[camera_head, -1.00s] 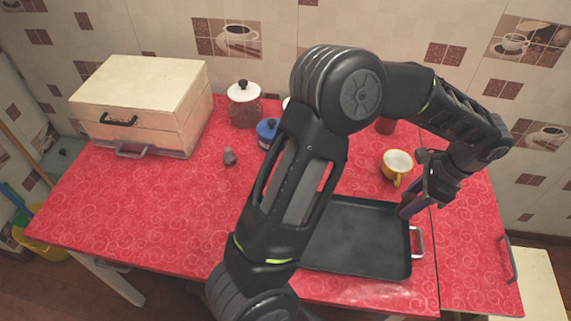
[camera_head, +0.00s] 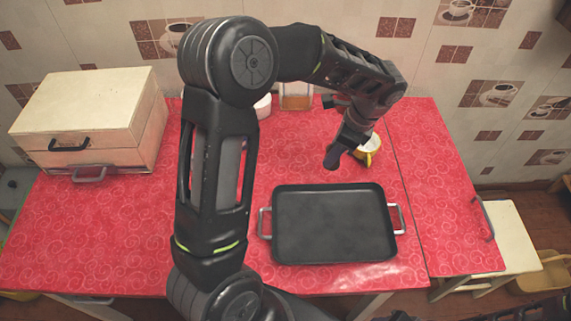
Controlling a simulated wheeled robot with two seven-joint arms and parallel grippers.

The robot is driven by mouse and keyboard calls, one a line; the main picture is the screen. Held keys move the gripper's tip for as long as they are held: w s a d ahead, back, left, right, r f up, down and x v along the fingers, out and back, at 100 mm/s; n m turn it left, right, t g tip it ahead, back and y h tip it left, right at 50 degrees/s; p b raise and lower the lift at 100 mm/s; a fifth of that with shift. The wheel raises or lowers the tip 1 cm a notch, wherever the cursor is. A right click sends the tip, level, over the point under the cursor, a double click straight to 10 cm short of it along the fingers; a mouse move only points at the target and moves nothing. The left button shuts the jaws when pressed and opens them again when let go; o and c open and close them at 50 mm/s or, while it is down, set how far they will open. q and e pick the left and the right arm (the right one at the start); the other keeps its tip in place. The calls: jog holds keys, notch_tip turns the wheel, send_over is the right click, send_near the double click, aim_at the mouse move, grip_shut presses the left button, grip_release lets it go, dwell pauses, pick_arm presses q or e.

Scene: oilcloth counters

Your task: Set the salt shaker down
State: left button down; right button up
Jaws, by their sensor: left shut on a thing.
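My left gripper (camera_head: 343,146) is shut, pointing down above the red counter (camera_head: 285,165), behind the dark tray. It holds the salt shaker, which the dark fingers and wrist hide almost wholly, so its shape and colour cannot be made out. I cannot tell whether it touches the counter. A yellow cup (camera_head: 373,155) with a white inside is just right of the gripper, partly covered by it. My right gripper is not in view.
A black tray (camera_head: 333,254) with metal handles lies at the counter's front. A pale wooden box (camera_head: 85,100) stands at the left. A glass container (camera_head: 296,97) is at the back. Bare counter shows left of the gripper and at the right.

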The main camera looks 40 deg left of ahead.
pick_arm(q)
jog(key=s+a+r+m+t+p, duration=0.1)
jog(key=s+a+r+m+t, duration=0.1)
jog(key=a+m, duration=0.7)
jog(key=a, duration=0.3)
jog(key=shift+s+a+t, duration=0.3)
jog(key=shift+s+a, duration=0.1)
jog(key=shift+f, duration=3.15)
jog(key=shift+f, duration=1.85)
